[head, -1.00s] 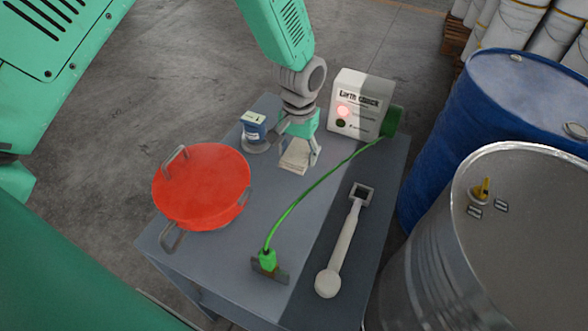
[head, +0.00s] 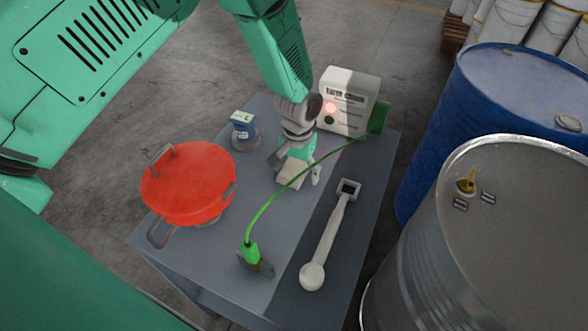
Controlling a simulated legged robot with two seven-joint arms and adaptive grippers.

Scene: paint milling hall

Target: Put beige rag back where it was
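The beige rag (head: 289,175) is a small folded pale cloth at the fingers of my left gripper (head: 296,172), over the middle of the grey table. My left gripper points down and its fingers lie on either side of the rag, which moves with it. Whether the rag touches the tabletop is hard to tell. A green cable (head: 267,208) passes close by the rag on its near side. My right gripper is not in view.
On the table (head: 240,268) are a red lidded pan (head: 188,184), a blue tin (head: 243,124) on a round grey base, a white earth-check box (head: 347,100), a green clamp (head: 251,254) and a pale long-handled tool (head: 329,235). A blue drum (head: 480,100) and a steel drum (head: 500,230) stand right.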

